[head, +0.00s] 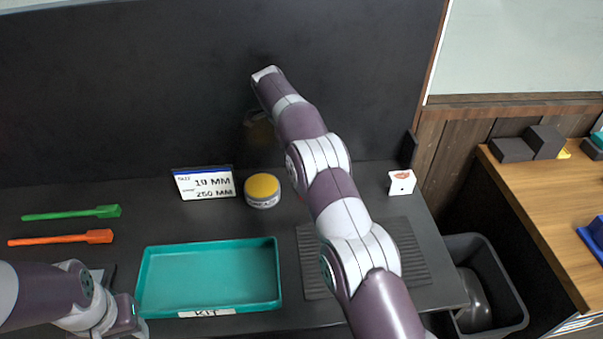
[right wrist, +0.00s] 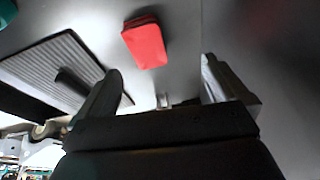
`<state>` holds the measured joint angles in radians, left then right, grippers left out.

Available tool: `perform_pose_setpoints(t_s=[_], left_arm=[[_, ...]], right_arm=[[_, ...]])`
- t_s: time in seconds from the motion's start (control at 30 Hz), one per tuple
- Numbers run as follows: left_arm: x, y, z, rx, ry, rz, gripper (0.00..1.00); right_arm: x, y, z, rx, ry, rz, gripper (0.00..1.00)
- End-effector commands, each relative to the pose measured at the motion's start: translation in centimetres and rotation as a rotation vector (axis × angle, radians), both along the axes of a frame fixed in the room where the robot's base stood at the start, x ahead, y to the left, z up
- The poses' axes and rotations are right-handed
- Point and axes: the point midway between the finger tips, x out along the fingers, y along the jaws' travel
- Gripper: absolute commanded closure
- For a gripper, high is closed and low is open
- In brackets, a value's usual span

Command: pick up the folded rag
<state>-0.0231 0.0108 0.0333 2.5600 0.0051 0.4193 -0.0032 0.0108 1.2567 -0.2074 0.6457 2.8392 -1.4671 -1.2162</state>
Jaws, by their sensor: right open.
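The folded rag (right wrist: 146,44) is a red, roughly rectangular pad on the grey counter in the right wrist view. In the head view my right arm hides nearly all of it. My right gripper (right wrist: 161,70) is open, with its two fingers apart and nothing between them. The rag lies beyond the fingertips, apart from them, nearer the left finger's side. In the head view the right gripper is hidden. My left gripper (head: 130,322) is low at the left of the head view, by the teal tray; its fingers are not clear.
A teal tray (head: 148,285) sits at the front, a ridged dark mat (head: 413,255) right of it. A yellow-lidded jar (head: 262,190) and a sign (head: 205,184) stand behind. Green (head: 75,213) and orange (head: 60,238) tools lie left. A dark wall backs the counter; a bin (head: 497,275) stands right.

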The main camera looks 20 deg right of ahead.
Motion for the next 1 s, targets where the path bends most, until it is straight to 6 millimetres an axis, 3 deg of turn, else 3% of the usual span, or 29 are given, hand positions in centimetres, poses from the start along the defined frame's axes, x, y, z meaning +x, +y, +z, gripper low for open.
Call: perform_pose_setpoints(t_s=[0.17, 0.4, 0.53, 0.8, 1.0], left_arm=[[0.0, 0.0, 0.0, 0.000, 0.000, 0.000, 0.56], [0.0, 0.0, 0.9, 0.000, 0.000, 0.000, 0.56], [0.0, 0.0, 1.3, 0.000, 0.000, 0.000, 0.56], [0.0, 0.0, 4.0, 0.000, 0.000, 0.000, 0.56], [0.0, 0.0, 3.9, 0.000, 0.000, 0.000, 0.56]], right_arm=[[-1.3, 0.1, -0.6, 0.018, 0.083, 0.061, 0.00], [-1.7, -1.5, -5.3, 0.017, 0.085, 0.065, 0.00], [-1.8, -2.0, -6.9, 0.014, 0.081, 0.066, 0.00], [-2.3, -3.6, -11.0, 0.015, 0.082, 0.064, 0.00], [-2.3, -3.8, -12.1, 0.014, 0.078, 0.066, 0.00]])
